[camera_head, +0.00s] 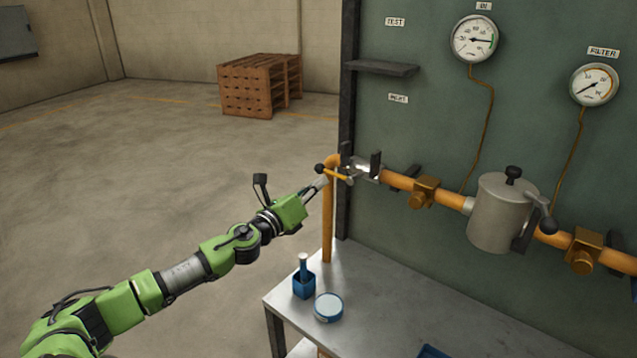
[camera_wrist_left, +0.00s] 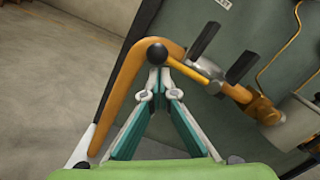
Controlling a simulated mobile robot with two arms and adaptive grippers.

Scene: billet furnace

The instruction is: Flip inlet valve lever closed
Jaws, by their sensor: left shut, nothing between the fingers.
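The inlet valve lever (camera_head: 336,174) is a short yellow-orange bar with a black ball knob at its left end. It sits at the left end of the orange pipe, by a silver valve body (camera_head: 366,170). In the left wrist view the lever (camera_wrist_left: 183,68) runs right from its black knob, just beyond my fingers. My left gripper (camera_head: 324,181) is shut and empty, its fingertips close to the knob. In the wrist view the gripper (camera_wrist_left: 160,78) tips meet just below the knob; I cannot tell whether they touch it. My right gripper is not in view.
A grey canister (camera_head: 498,215) and gauges (camera_head: 475,39) are to the right on the green panel (camera_head: 430,130).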

